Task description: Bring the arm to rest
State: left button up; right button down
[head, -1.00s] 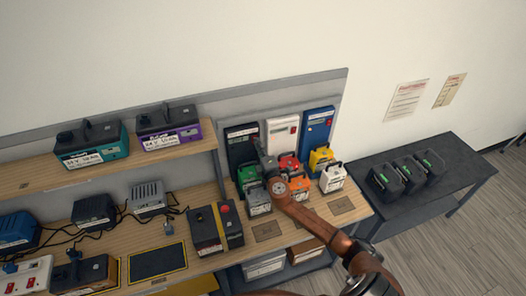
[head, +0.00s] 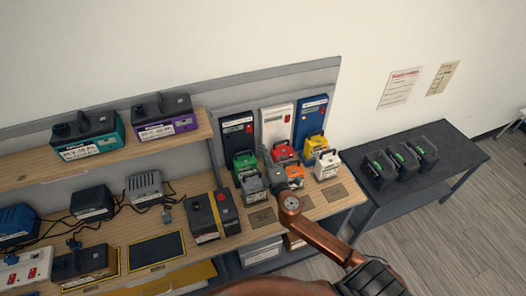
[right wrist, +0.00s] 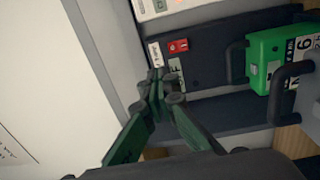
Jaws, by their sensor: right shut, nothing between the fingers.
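My right arm, copper coloured, reaches in from the bottom right in the head view. Its gripper (head: 268,155) is over the row of coloured battery packs, partly hidden among them and hard to make out. In the right wrist view the green-padded fingers (right wrist: 158,82) are together and hold nothing. They point towards a dark wall unit (right wrist: 205,70) with a red switch. A green pack (right wrist: 275,60) with a black handle is to their right, apart from them. My left gripper is not in view.
Red (head: 284,153), yellow (head: 315,148), white (head: 327,165) and grey (head: 254,188) packs stand close around the right gripper. A dark side table (head: 385,203) carries three black packs. Chargers and cables fill the bench's left side. Floor at the right is clear.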

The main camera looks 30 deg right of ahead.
dwell(0.3)
jog(key=s+d+f+m+g+h, duration=0.1)
jog(key=s+d+f+m+g, duration=0.25)
jog(key=s+f+m, duration=0.35)
jog(key=s+d+f+m+g+h, duration=0.15)
jog(key=s+f+m+g, duration=0.3)
jog(key=s+f, duration=0.45)
jog(key=s+a+f+m+g+y, duration=0.25)
jog(key=s+a+f, duration=0.2)
jog(key=s, duration=0.55)
jog(key=s+a+f+m+g+y, duration=0.1)
jog(key=s+a+f+g+y, duration=0.3)
jog(key=s, duration=0.5)
jog(key=s+a+f+g, duration=0.1)
jog(key=s+f, duration=0.1)
jog(key=f, duration=1.4)
jog(key=s+a+f+g, duration=0.1)
jog(key=f, duration=1.4)
jog(key=s+f+n+b, duration=0.1)
jog(key=s+f, duration=1.6)
jog(key=s, duration=0.1)
jog(key=shift+s+g, duration=0.3)
jog(key=shift+g, duration=0.05)
